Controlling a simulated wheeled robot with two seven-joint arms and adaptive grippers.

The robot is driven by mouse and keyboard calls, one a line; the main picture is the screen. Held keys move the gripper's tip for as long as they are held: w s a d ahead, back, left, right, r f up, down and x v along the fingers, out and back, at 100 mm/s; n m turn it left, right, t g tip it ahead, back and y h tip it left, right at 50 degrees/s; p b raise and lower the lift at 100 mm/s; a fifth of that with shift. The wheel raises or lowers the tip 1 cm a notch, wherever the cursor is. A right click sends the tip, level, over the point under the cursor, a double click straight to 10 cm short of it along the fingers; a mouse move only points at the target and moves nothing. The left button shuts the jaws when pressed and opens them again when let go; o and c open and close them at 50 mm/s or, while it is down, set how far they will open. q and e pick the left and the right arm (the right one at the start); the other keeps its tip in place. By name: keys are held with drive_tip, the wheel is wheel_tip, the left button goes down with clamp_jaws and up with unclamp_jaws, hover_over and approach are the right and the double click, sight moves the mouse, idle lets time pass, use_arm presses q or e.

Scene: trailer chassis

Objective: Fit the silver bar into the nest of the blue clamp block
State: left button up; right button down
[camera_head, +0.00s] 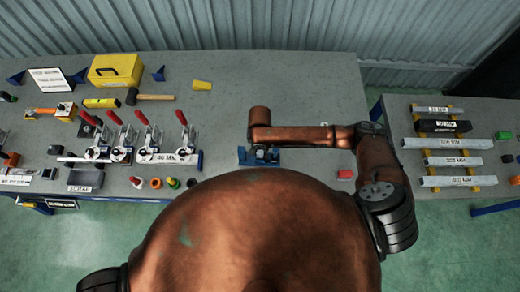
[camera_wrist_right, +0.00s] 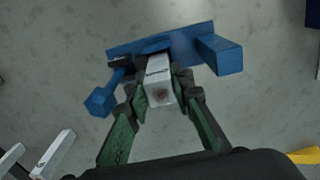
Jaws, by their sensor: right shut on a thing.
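The blue clamp block (camera_head: 244,158) lies on the grey bench near its front edge, right of the toggle clamps. My right gripper (camera_head: 261,155) is over it, pointing down from the copper-coloured arm. In the right wrist view the gripper (camera_wrist_right: 160,82) is shut on the short silver bar (camera_wrist_right: 158,72), which has a label and a dark spot on its near end. The bar's far end meets the blue clamp block (camera_wrist_right: 220,54) at its middle; I cannot tell whether it is seated in the nest. My left gripper is not in view.
Toggle clamps with red handles (camera_head: 115,117) stand left of the block, with a scrap bin (camera_head: 86,180) and small coloured parts nearby. A yellow toolbox (camera_head: 116,70) and a hammer (camera_head: 150,97) lie behind. Long silver bars (camera_head: 452,143) rest on the right table.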

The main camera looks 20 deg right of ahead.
drive_tip(key=shift+f, duration=0.1)
drive_tip(key=c, duration=1.7)
unclamp_jaws()
wheel_tip(320, 180, up, 12)
drive_tip(key=shift+r, duration=0.1)
